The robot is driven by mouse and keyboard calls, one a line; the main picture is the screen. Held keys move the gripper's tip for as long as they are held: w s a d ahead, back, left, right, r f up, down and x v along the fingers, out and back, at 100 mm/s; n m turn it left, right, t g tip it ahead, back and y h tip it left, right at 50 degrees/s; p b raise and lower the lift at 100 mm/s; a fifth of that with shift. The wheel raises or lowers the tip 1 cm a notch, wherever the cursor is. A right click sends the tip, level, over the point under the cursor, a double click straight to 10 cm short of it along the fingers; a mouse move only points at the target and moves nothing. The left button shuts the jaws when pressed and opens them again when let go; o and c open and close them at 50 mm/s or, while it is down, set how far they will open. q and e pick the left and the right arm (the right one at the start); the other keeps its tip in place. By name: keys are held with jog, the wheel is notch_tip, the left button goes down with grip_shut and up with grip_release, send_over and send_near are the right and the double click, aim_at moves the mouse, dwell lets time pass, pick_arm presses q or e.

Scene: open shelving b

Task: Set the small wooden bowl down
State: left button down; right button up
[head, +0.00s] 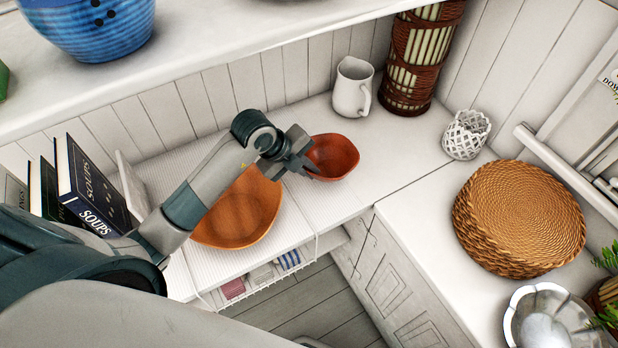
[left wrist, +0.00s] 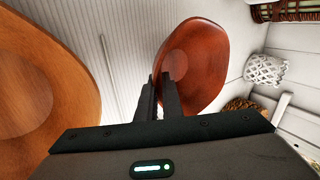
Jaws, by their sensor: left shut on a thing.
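The small wooden bowl (head: 334,157) is reddish brown and sits at or just above the white counter; I cannot tell whether it touches. My left gripper (head: 308,166) is shut on the bowl's left rim. In the left wrist view the small wooden bowl (left wrist: 200,62) appears tilted, with the two fingers (left wrist: 160,88) at its near edge. A larger orange-brown wooden bowl (head: 238,212) stands on the ribbed counter to the left, partly hidden behind my left arm. My right gripper does not show.
A white pitcher (head: 352,88) and a wicker-wrapped vase (head: 416,60) stand behind the small bowl. A white lattice cup (head: 466,135) and a woven basket (head: 518,220) are to the right. The counter (head: 400,150) right of the bowl is clear. A shelf (head: 210,45) overhangs at upper left.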

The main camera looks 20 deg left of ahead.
pick_arm(q)
jog(key=shift+f+b, duration=1.55)
jog(key=shift+f, duration=0.35)
jog(key=c, duration=1.9)
grip_release()
jog(key=shift+r, duration=0.15)
jog(key=shift+p+v, duration=4.8)
jog(key=shift+v, duration=1.1)
jog(key=shift+s, duration=0.1)
